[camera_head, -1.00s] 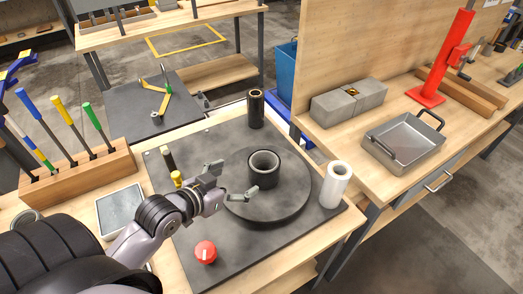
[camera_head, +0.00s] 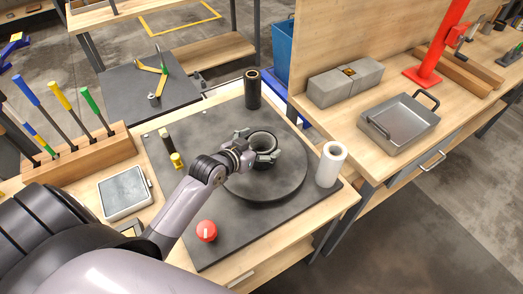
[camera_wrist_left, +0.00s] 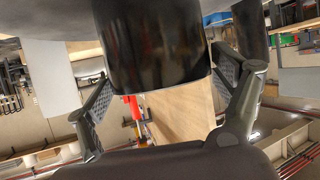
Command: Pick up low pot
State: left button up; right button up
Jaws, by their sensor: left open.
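The low pot (camera_head: 263,143), a short dark cylinder with a pale grey inside, stands upright on the round dark turntable (camera_head: 265,190). My left gripper (camera_head: 257,147) is open, with one finger on each side of the pot. In the left wrist view the glossy dark pot wall (camera_wrist_left: 155,45) fills the space between the two fingers of the left gripper (camera_wrist_left: 165,75). A gap shows beside the left finger; I cannot tell whether the right finger touches. The gripper hides the pot's near lower side. My right gripper is not in view.
A tall black cylinder (camera_head: 252,90) stands behind the turntable and a white cylinder (camera_head: 330,165) to its right. A red knob (camera_head: 207,231) is at the board's front. A wooden tool block (camera_head: 80,155) stands left. A metal tray (camera_head: 400,124) and concrete blocks (camera_head: 345,83) are on the right bench.

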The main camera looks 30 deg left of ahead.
aim_at(268, 138)
pick_arm(q)
jog(key=shift+p+x, duration=0.5)
jog(key=shift+x, duration=1.85)
jog(key=shift+r, duration=0.2)
jog(key=shift+c, duration=0.3)
jog(key=c, duration=1.6)
jog(key=shift+w+a+r, duration=0.1)
jog(key=shift+c, duration=0.3)
jog(key=shift+r, duration=0.1)
